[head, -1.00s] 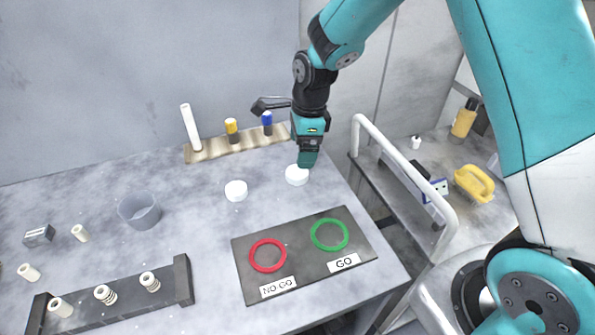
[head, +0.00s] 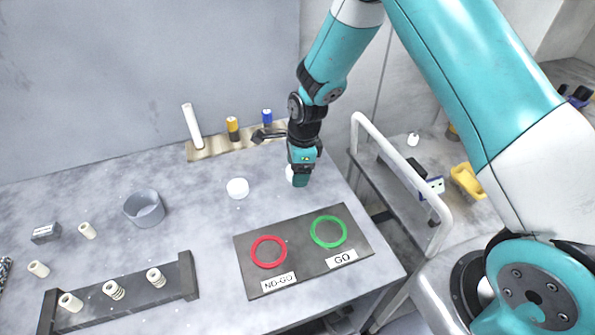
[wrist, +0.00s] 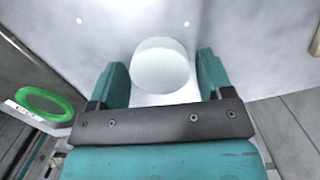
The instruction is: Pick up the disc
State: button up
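Two white discs are on the grey table. The left disc (head: 237,188) stands in the open. The right disc (head: 290,173) is mostly hidden behind my gripper (head: 300,182) in the head view. In the wrist view a white disc (wrist: 161,65) lies between the two teal fingers of my gripper (wrist: 163,75), which are open. A narrow gap shows between the disc and each finger. The fingers' exact height over the table cannot be told.
A dark plate (head: 305,275) with a red ring (head: 256,259) and a green ring (head: 343,240) lies in front. A grey cup (head: 144,210) and a rack (head: 120,297) stand left. Bottles stand behind on a wooden strip (head: 210,150). A cart rail (head: 400,152) is right.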

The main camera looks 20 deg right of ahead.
jog(key=c, duration=0.7)
jog(key=shift+r, duration=0.15)
